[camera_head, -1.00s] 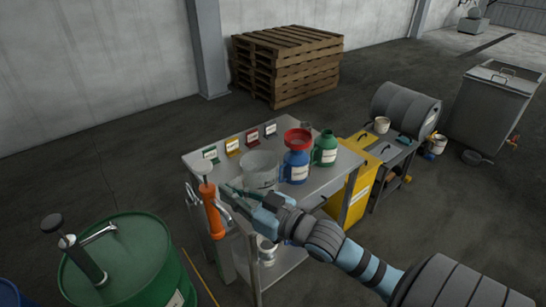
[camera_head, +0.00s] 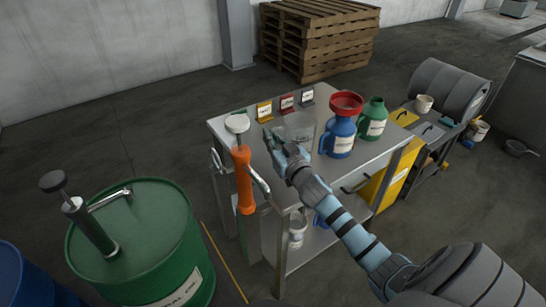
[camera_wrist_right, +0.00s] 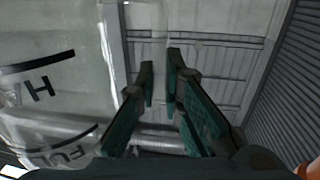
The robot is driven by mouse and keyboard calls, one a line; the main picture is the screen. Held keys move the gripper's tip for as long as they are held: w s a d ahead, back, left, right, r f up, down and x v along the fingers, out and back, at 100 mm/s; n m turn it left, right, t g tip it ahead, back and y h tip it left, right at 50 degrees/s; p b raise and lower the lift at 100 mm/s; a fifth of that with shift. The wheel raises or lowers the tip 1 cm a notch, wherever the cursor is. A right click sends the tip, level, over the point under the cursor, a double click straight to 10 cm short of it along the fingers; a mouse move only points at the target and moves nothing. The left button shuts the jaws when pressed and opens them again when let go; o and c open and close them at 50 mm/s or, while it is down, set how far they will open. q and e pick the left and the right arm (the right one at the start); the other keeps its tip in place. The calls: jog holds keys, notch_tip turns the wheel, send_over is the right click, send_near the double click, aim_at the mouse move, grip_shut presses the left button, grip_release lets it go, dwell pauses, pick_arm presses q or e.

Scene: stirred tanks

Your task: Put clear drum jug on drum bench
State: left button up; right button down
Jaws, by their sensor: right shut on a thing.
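The clear drum jug (camera_head: 297,126) is a see-through vessel over the steel bench top, left of a blue jug (camera_head: 340,138). My right gripper (camera_head: 277,146) is at its near side. In the right wrist view the clear jug (camera_wrist_right: 60,75) fills the left with dark lettering on its wall, and the two fingers (camera_wrist_right: 160,88) are beside it. The gripper is shut on the jug; the gripped part is hard to see. I cannot tell whether its base touches the bench top. A low bench (camera_head: 430,132) bearing a lying grey drum (camera_head: 450,88) stands at the right. My left gripper is not in view.
The steel bench (camera_head: 265,175) also holds a green jug (camera_head: 372,120), a red funnel (camera_head: 346,102) and small label cards. An orange pump (camera_head: 243,175) rises at its left side. A green drum (camera_head: 140,240) stands at front left. Pallets (camera_head: 320,38) stand behind.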

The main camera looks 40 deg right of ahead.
notch_tip(320, 180, down, 5)
jog(key=b, duration=0.2)
jog(key=shift+a+b, duration=0.1)
jog(key=shift+b, duration=0.2)
jog(key=c, duration=1.8)
grip_release()
jog(key=shift+o, duration=0.4)
